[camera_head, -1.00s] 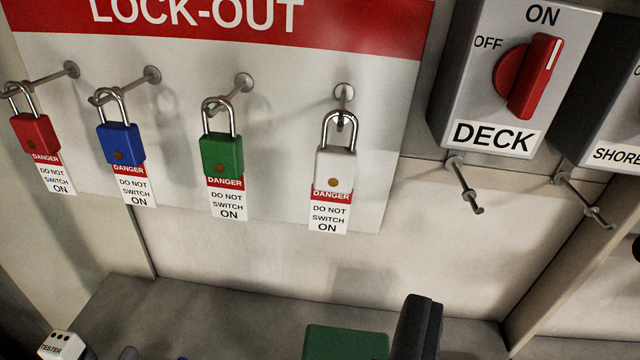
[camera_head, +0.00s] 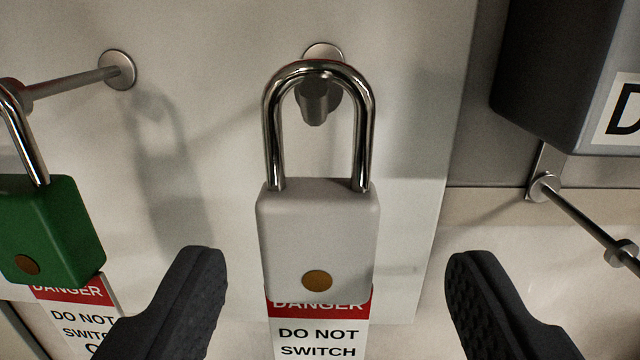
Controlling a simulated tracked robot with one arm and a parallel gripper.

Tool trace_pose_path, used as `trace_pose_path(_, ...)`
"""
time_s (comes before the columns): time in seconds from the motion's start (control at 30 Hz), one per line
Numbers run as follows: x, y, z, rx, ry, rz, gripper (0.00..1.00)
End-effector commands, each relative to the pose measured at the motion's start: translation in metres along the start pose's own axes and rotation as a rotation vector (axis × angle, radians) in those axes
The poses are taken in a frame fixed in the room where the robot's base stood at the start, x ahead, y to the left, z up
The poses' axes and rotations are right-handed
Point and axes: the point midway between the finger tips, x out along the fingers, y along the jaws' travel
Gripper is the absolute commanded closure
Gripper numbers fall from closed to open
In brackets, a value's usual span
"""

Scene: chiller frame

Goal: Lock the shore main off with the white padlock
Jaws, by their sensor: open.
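The white padlock (camera_head: 318,235) hangs upright by its steel shackle from a peg (camera_head: 316,100) on the lock-out board, with a red and white DANGER tag (camera_head: 318,335) below its body. My gripper (camera_head: 332,270) is open, one dark finger on each side of the padlock's lower body with clear gaps, not touching it in the picture. The shore main switch is out of view now.
The green padlock (camera_head: 50,230) hangs on its peg (camera_head: 75,85) at the left, close to my left finger. At the right are the corner of the DECK switch box (camera_head: 560,75) and a steel hasp rod (camera_head: 585,218) below it.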

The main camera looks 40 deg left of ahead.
Motion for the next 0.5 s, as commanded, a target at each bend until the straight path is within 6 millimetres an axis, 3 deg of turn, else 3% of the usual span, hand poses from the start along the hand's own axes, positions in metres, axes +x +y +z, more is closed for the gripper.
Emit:
trace_pose_path(0.33, 0.023, -0.003, -0.002, -0.001, -0.001, -0.002, 0.40)
trace_pose_path(0.5, 0.045, -0.007, -0.003, 0.000, -0.005, -0.004, 0.40)
